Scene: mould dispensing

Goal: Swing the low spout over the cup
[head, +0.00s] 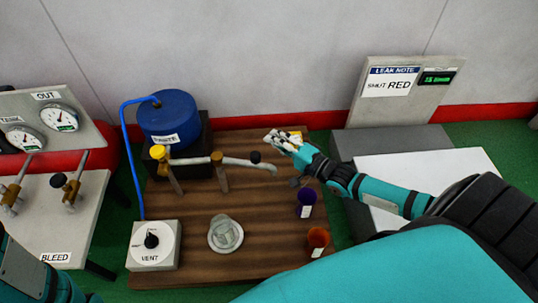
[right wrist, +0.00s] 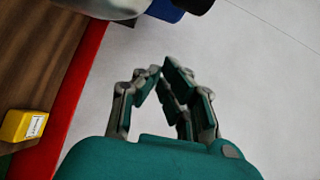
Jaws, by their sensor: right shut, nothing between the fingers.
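A grey metal spout (head: 238,161) runs right from a brass valve fitting over the wooden board, with a dark knob near its downturned end. The clear cup (head: 225,233) stands on a round white base in front of the spout, nearer me; the spout's end is behind and right of it, not above it. My right gripper (head: 272,139) is just beyond the spout's end, at the board's back right. In the right wrist view, its fingers (right wrist: 160,76) meet at the tips with nothing between them. My left gripper is not seen; only part of my left arm shows.
A blue tank (head: 170,117) stands behind the spout. A vent box (head: 150,262) is front left. A purple cup (head: 305,205) and an orange cup (head: 317,240) stand at the right. A yellow block (right wrist: 22,126) is near my right gripper. Board (head: 200,275) is bare in front.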

